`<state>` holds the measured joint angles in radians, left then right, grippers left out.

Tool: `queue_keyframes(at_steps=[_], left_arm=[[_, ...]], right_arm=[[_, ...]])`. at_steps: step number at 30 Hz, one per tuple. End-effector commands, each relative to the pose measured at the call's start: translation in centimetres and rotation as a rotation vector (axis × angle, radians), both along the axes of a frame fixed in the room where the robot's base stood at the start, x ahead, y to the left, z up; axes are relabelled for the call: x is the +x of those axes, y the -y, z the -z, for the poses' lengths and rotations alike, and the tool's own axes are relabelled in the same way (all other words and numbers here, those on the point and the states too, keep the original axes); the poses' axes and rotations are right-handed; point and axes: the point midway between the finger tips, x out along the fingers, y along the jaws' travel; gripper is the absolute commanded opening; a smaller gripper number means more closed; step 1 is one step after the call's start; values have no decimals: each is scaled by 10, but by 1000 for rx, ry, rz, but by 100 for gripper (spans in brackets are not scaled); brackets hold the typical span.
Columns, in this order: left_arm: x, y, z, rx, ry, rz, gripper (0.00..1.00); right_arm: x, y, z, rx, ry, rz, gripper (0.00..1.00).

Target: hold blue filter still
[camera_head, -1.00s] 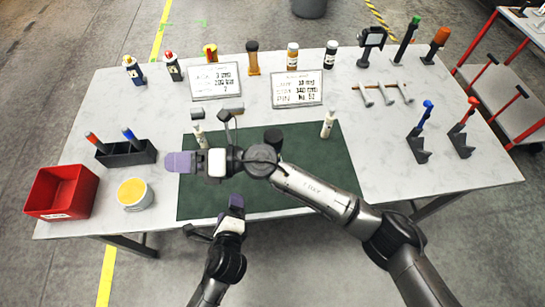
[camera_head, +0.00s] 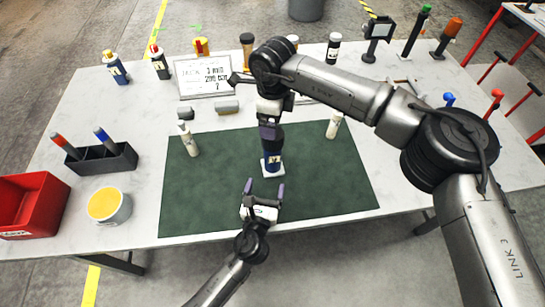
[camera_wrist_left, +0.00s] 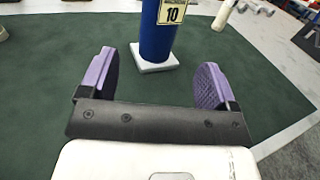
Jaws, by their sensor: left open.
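The blue filter (camera_head: 272,160) stands upright on a small white square base (camera_head: 271,171) on the green mat. In the left wrist view the blue filter (camera_wrist_left: 157,35) carries a yellow label reading 10, and its top is cut off. My left gripper (camera_head: 264,187) is open and empty, in front of the filter and short of it. Its two purple fingers (camera_wrist_left: 153,78) point towards the filter, one to each side. My right gripper (camera_head: 269,130) comes down from above at the filter's dark top. Whether it is shut on it is unclear.
A black holder (camera_head: 100,160), a yellow-topped tub (camera_head: 108,206) and a red bin (camera_head: 30,205) are at the left. The front mat is clear.

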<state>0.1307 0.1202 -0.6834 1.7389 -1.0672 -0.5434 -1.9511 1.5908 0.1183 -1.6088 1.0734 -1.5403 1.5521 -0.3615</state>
Motion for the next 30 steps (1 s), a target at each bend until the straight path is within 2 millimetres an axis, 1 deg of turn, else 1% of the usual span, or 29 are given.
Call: queue_keyframes(at_steps=[1, 6, 12, 15, 18, 22, 30], left_arm=[[10, 2, -2, -1, 2, -1, 83], [41, 8, -1, -4, 0, -3, 83], [73, 14, -1, -5, -2, -3, 83], [85, 17, -1, -4, -2, -2, 83], [96, 19, -1, -5, -1, -2, 83], [105, 20, -1, -4, -1, -3, 83], [111, 22, 0, -5, -2, -1, 83]], right_arm=[[0, 0, 0, 1, -1, 0, 86], [0, -1, 0, 3, -1, -1, 86], [-1, -1, 0, 4, -1, -1, 86], [-1, -1, 0, 4, -1, -1, 86], [-1, -1, 0, 5, -2, -1, 86], [-1, -1, 0, 5, -2, -1, 86], [-1, -1, 0, 5, -2, -1, 86]])
